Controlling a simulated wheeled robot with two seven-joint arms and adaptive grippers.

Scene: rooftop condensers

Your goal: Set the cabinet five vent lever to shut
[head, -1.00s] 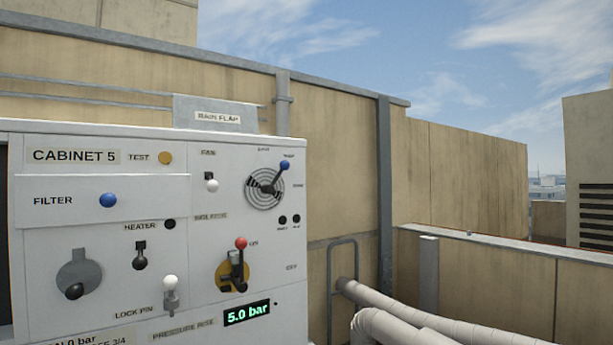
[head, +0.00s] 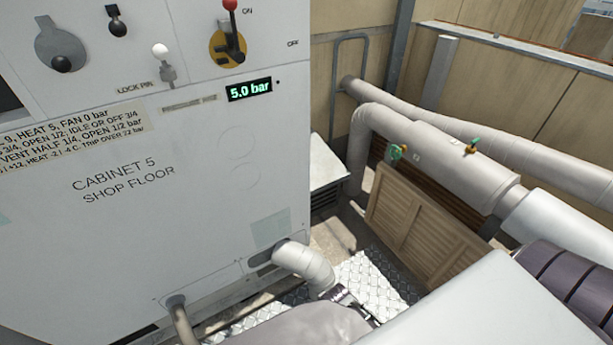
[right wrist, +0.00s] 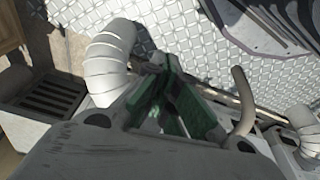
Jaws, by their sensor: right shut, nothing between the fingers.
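Cabinet 5 (head: 160,215) is a white cabinet filling the left of the head view. Its top controls are cut off by the upper edge, and I cannot see a vent lever now. A red-knobbed lever (head: 231,28) on a yellow plate stands upright by the ON label, with OFF to its right. My right gripper (right wrist: 163,72) shows green-padded fingers in the right wrist view. It is shut and empty, above the metal floor and apart from the cabinet's controls. My left gripper is in neither view.
The green display (head: 249,90) reads 5.0 bar. A bent duct (head: 305,265) leaves the cabinet low. Thick pipes (head: 440,150) and a slatted wooden panel (head: 420,225) stand right.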

